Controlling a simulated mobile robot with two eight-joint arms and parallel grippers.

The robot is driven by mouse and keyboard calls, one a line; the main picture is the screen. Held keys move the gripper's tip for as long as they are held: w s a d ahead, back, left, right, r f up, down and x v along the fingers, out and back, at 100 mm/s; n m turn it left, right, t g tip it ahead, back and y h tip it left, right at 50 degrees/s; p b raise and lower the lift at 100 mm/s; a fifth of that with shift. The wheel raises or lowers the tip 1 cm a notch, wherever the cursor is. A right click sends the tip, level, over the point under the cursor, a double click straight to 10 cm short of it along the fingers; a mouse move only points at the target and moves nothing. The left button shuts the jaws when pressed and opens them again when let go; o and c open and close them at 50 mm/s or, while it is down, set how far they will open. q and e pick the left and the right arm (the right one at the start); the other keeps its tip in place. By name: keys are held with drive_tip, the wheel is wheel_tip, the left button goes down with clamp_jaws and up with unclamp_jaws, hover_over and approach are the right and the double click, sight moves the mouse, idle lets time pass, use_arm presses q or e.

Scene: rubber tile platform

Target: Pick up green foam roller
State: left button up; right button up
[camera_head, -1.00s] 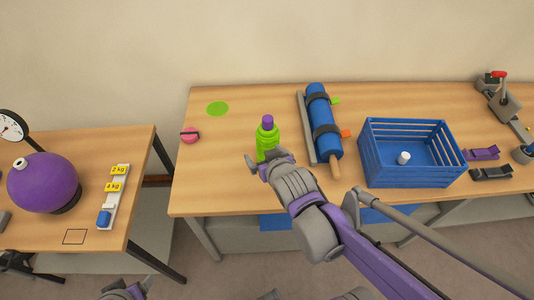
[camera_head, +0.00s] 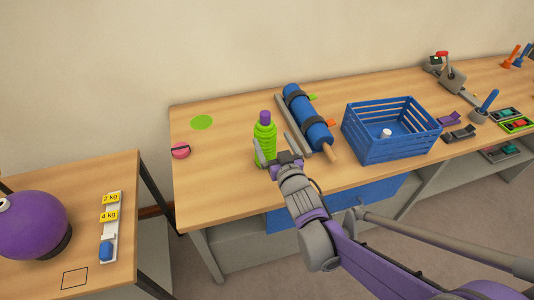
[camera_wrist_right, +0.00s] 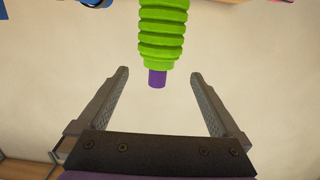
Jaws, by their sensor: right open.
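The green foam roller (camera_head: 264,145) is ribbed, with a purple end (camera_head: 265,117) on top. My left gripper is not in view.
A blue roller on a grey rack (camera_head: 308,118) lies close right of the green roller. A blue slatted crate (camera_head: 385,148) stands farther right. A pink disc (camera_head: 180,151) and a flat green circle (camera_head: 202,122) lie to the left. A side table (camera_head: 120,270) holds a purple ball (camera_head: 30,225).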

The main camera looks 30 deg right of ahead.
sight(270, 129)
drive_tip(key=shift+w+d+f+t, duration=0.1)
drive_tip(key=shift+w+d+t, duration=0.05)
drive_tip(key=shift+d+t, duration=0.25)
drive_tip(key=shift+w+d, duration=0.1)
drive_tip(key=shift+w, duration=0.1)
drive_tip(key=x, duration=0.5)
drive_tip(key=shift+d, duration=0.1)
drive_tip(key=x, duration=0.5)
drive_tip(key=shift+w+a, duration=0.35)
drive_tip(key=shift+s, duration=0.1)
clamp_jaws()
